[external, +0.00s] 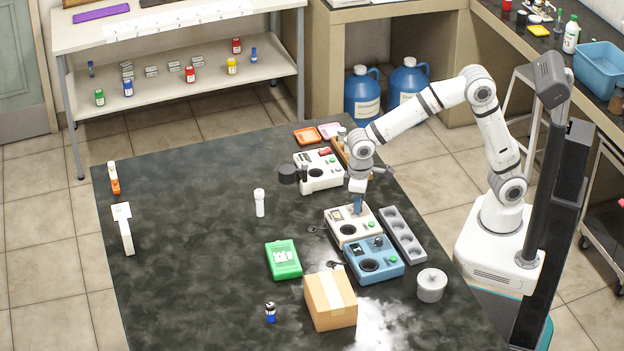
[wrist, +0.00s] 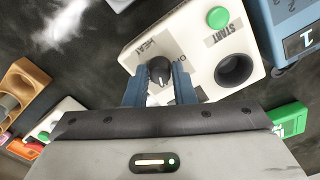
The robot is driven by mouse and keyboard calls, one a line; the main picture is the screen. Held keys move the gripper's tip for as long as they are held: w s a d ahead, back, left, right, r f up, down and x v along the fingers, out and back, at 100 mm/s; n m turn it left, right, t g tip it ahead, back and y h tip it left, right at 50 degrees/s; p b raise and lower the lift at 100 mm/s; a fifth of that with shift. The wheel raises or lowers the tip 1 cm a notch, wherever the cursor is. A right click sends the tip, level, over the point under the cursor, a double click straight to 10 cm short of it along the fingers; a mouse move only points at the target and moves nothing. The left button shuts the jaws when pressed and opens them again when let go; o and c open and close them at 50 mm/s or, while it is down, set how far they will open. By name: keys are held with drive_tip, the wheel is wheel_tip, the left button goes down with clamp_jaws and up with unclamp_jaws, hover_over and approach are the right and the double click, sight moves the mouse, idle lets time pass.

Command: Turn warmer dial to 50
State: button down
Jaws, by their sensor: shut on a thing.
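The white warmer (external: 340,233) stands on the dark table in the external view, under my arm. In the wrist view the warmer (wrist: 190,40) shows a HEAT label, a green START button and a round dark well. Its dark dial (wrist: 159,68) has a pale pointer line. My gripper (wrist: 160,92) is shut on the dial, with one blue finger on each side of it. The dial's scale numbers are not readable, so I cannot tell its setting. In the external view my gripper (external: 358,208) points down at the warmer and hides the dial.
A blue device (external: 374,260) stands close beside the warmer, and a grey rack with round wells (external: 402,234) is to the right. Another white device (external: 319,174) is behind. A green box (external: 284,259) and a cardboard box (external: 331,301) are in front. The table's left part is mostly clear.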

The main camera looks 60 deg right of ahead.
drive_tip(key=m, duration=0.4)
drive_tip(key=shift+r+m+p, duration=0.1)
drive_tip(key=shift+m+p, duration=0.2)
drive_tip(key=shift+p, duration=0.05)
drive_tip(key=m, duration=0.4)
drive_tip(key=shift+p, duration=0.3)
drive_tip(key=shift+m, duration=0.3)
drive_tip(key=c, duration=1.2)
unclamp_jaws()
wheel_tip(320, 180, up, 8)
drive_tip(key=shift+f, duration=0.15)
